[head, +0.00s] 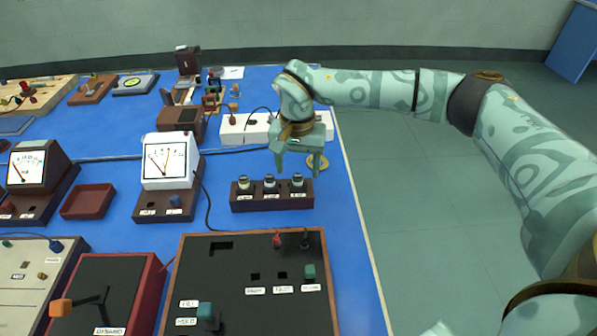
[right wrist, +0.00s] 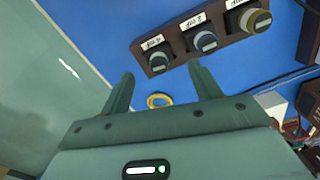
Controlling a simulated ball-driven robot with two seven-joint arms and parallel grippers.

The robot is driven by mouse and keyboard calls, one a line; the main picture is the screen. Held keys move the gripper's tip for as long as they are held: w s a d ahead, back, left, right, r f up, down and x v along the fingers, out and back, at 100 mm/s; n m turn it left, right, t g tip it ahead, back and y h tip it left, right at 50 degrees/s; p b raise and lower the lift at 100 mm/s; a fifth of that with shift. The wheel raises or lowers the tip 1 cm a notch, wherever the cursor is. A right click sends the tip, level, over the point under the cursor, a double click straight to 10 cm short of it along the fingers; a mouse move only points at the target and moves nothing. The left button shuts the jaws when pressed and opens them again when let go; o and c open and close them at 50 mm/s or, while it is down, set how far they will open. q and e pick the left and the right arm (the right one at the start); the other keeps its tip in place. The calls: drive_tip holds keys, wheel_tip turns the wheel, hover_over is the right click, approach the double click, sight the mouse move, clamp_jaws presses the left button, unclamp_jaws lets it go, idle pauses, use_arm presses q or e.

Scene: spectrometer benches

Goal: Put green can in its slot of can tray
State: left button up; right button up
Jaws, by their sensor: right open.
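A dark brown can tray (head: 272,202) with white labels stands on the blue bench, holding three small dark cans with pale tops. The left can (head: 243,182), middle can (head: 269,181) and right can (head: 297,180) sit upright in a row. The tray (right wrist: 180,43) also shows at the top of the right wrist view. My right gripper (head: 297,166) is open and empty, just behind and above the tray's right end; its fingers (right wrist: 160,75) point toward the bench. My left gripper is not in view.
A yellow ring (head: 317,162) lies by the bench's right edge, close to my right gripper. A white power strip (head: 245,128) is behind, a meter (head: 170,165) stands left, and a black panel (head: 250,260) with knobs lies in front. The floor is clear at right.

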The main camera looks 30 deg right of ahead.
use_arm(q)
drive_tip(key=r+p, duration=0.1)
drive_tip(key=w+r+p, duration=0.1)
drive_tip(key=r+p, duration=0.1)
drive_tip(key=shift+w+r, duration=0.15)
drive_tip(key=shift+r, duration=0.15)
use_arm(e)
wheel_tip(320, 180, up, 13)
drive_tip(key=shift+s+f, duration=0.1)
drive_tip(key=shift+f, duration=0.05)
